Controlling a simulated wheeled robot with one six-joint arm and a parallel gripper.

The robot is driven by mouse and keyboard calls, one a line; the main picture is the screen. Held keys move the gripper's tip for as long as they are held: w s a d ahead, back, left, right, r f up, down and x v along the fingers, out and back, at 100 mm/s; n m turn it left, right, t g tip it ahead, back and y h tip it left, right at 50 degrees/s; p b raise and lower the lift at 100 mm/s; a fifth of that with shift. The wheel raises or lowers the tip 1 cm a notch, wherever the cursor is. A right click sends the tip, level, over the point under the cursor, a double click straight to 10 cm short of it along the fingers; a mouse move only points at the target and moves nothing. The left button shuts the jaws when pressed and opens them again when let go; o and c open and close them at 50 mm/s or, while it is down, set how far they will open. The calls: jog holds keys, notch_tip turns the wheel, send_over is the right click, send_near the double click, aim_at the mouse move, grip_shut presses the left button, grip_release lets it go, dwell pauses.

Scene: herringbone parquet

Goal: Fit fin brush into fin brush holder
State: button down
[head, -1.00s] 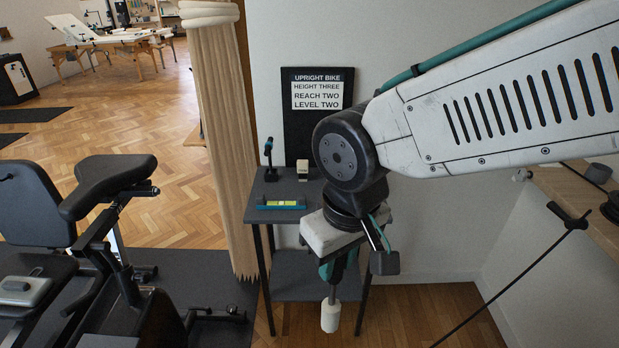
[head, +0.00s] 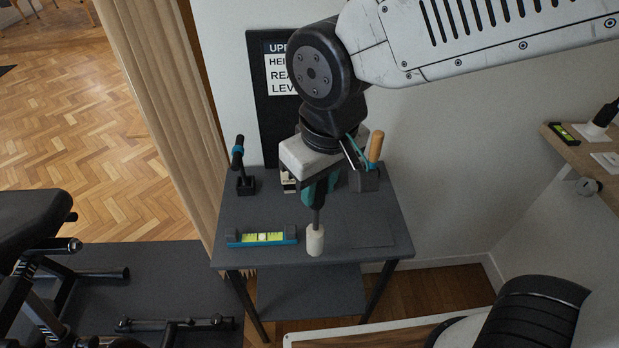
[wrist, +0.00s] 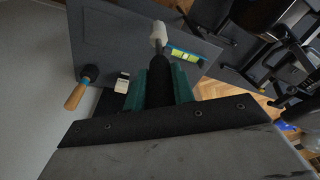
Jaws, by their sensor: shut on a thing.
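My gripper (head: 317,192) has teal fingers and is shut on the dark handle of a brush-like tool, which I take to be the fin brush. Its pale cylindrical head (head: 315,239) points down over the front part of the grey table; I cannot tell whether it touches the top. The head also shows beyond the fingers in the wrist view (wrist: 159,31). Nothing is clearly marked as the fin brush holder. A dark block (head: 364,181) with a wooden handle (head: 376,147) stands at the right rear, and a black upright stand (head: 244,180) at the left rear.
A blue spirit level with a yellow-green window (head: 262,238) lies at the table's (head: 345,252) front left. A small pale block (head: 289,183) stands near the black sign (head: 265,135), partly hidden by my gripper. The table's front right is bare. A curtain (head: 165,110) hangs left.

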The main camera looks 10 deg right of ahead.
jog(key=w+f, duration=0.2)
jog(key=w, duration=0.5)
jog(key=w+f, duration=0.3)
jog(key=w, duration=0.5)
jog(key=shift+w+d, duration=0.15)
jog(key=shift+d, duration=0.05)
jog(key=shift+f, duration=0.15)
jog(key=c, duration=1.2)
grip_release()
jog(key=shift+o, duration=0.2)
